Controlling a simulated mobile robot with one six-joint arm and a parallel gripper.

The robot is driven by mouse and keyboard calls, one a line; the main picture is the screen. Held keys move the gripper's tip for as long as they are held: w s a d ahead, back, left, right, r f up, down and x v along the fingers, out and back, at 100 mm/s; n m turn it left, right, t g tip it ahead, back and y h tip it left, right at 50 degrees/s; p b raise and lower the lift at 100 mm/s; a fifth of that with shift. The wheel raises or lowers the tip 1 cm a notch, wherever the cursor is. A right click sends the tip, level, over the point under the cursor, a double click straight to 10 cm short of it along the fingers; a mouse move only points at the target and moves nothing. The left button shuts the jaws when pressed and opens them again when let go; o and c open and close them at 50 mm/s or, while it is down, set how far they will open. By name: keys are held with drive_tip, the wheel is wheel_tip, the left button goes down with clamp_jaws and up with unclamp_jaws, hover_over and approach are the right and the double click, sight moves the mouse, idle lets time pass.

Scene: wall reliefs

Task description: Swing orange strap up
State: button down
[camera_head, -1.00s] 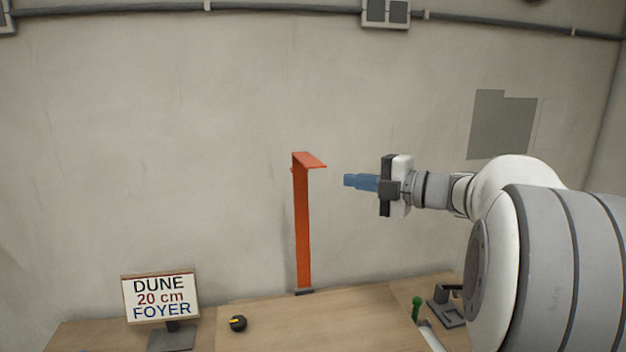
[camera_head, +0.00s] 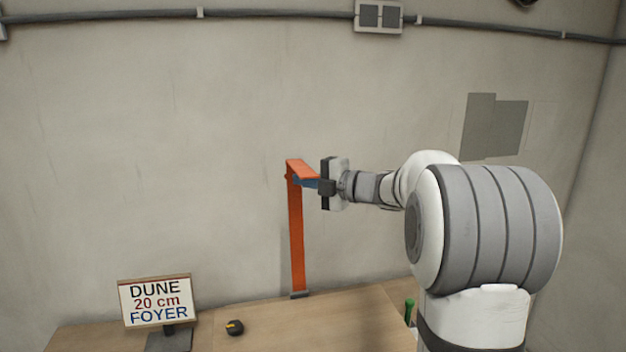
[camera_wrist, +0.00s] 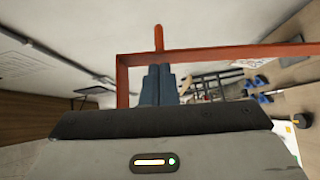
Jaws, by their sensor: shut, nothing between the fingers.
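The orange strap (camera_head: 296,240) stands upright in front of the wall, rising from a dark foot on the table. Its top bends into a short arm pointing right in the head view. In the wrist view the strap (camera_wrist: 225,52) runs across the picture, with a short tab sticking up and a leg at the left. My gripper (camera_head: 305,183) is just under the bent top, its blue fingers pressed together with nothing between them. In the wrist view the fingers (camera_wrist: 158,84) are side by side inside the strap's corner. Whether they touch the strap I cannot tell.
A sign (camera_head: 158,301) reading DUNE 20 cm FOYER stands at the table's left. A dark tape measure (camera_head: 235,327) lies to its right on the wooden table (camera_head: 330,325). A green-handled thing (camera_head: 409,309) is partly hidden by my arm. The wall around the strap is clear.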

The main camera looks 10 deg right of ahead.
idle(0.3)
drive_tip(key=w+p, duration=0.1)
drive_tip(key=p, duration=0.1)
drive_tip(key=w+p, duration=0.2)
drive_tip(key=shift+w+r+m+g+p, duration=0.2)
drive_tip(key=shift+w+m+g+p, duration=0.1)
drive_tip(key=shift+g, duration=0.1)
drive_tip(key=w, duration=0.1)
drive_tip(key=w+f, duration=0.1)
drive_tip(key=w, duration=0.2)
drive_tip(key=shift+f+p, duration=0.3)
drive_tip(key=shift+p, duration=0.05)
